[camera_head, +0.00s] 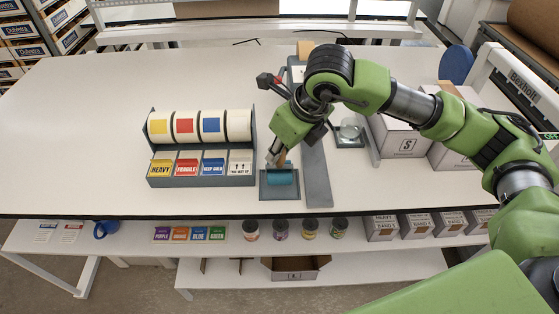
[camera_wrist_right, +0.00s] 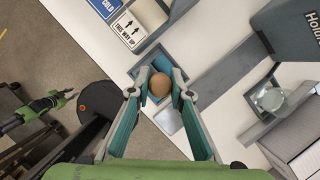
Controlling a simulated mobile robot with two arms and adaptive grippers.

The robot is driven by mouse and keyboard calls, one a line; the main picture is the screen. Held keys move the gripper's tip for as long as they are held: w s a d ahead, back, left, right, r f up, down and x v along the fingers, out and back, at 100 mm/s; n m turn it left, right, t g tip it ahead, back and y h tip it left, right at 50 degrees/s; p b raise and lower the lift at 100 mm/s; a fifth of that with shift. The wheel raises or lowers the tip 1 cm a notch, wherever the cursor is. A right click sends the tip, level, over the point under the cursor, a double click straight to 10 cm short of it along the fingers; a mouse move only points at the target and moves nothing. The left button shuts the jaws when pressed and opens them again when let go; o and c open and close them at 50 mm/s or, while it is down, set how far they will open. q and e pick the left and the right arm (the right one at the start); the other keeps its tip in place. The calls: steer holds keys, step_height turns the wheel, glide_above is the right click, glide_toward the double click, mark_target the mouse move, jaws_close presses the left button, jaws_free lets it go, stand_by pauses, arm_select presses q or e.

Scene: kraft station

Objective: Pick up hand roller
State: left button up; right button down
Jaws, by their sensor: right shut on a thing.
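The hand roller shows a teal roller (camera_head: 280,178) lying in a small grey tray (camera_head: 266,193) at the front edge of the table. Its round wooden handle end (camera_wrist_right: 160,86) faces the right wrist camera. My right gripper (camera_head: 279,160) comes down over the roller from behind. In the right wrist view its fingers (camera_wrist_right: 158,84) are shut on the wooden handle, with one on each side. The roller still appears to be within the tray; I cannot tell whether it touches the bottom. A green arm part, apparently my left gripper (camera_wrist_right: 62,99), shows small at the left of the wrist view.
A label dispenser (camera_head: 200,182) with several rolls stands left of the tray. A long grey strip (camera_head: 316,172) lies close on the right. White boxes (camera_head: 400,137) and a glass-topped item (camera_head: 350,131) stand further right. The table's left side is clear.

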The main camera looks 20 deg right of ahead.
steer(key=s+d+r+b, duration=0.3)
steer(key=s+r, duration=0.6)
steer(key=s, duration=0.4)
steer(key=shift+s+d+r+b, duration=0.15)
steer(key=shift+s+r+b, duration=0.15)
steer(key=shift+b, duration=0.45)
steer(key=c, duration=2.8)
jaws_free()
